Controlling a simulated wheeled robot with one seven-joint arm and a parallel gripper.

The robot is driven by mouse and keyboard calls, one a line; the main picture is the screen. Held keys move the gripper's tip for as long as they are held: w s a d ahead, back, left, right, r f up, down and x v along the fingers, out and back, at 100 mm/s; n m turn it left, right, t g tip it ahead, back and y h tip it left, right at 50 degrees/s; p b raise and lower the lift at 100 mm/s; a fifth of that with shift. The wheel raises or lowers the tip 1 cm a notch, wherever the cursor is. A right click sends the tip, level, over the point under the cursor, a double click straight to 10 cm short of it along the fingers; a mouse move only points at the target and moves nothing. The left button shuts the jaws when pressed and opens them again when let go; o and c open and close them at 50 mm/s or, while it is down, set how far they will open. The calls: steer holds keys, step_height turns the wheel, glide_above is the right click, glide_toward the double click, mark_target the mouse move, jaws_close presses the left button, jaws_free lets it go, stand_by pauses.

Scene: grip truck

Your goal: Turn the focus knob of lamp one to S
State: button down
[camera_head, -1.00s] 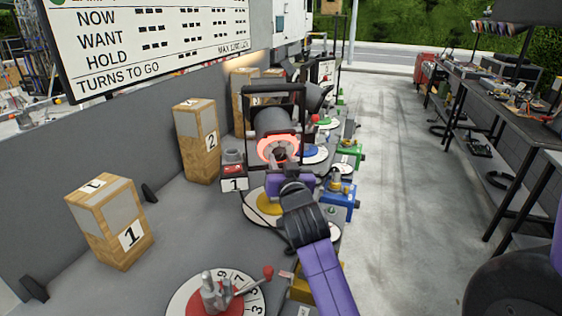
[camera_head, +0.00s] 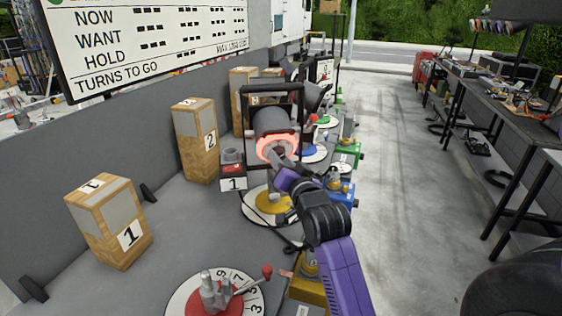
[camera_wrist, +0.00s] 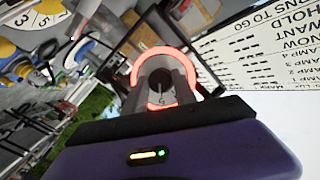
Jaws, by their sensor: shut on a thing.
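Lamp one (camera_head: 272,118) is a dark cylinder in a black yoke, standing on a round base with a yellow centre (camera_head: 270,203). A ring glowing red (camera_head: 263,147) surrounds its rear end; it also shows in the wrist view (camera_wrist: 137,72). My gripper (camera_head: 279,153) reaches this rear end from the near right side, rolled over. In the wrist view my fingers (camera_wrist: 161,85) are shut on the dark round focus knob (camera_wrist: 160,77) in the middle of the ring. The knob's markings are too small to read and partly hidden by the fingers.
A box labelled 1 (camera_head: 233,178) stands left of the lamp. Wooden blocks (camera_head: 108,222) stand along the wall. A red dial with a lever (camera_head: 222,292) lies in front. More lamps stand behind, and a board (camera_head: 150,42) hangs at upper left.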

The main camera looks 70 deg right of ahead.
steer(key=c, duration=1)
jaws_free()
steer(key=b+v, duration=0.1)
steer(key=v, duration=0.6)
steer(key=shift+s+a, duration=0.3)
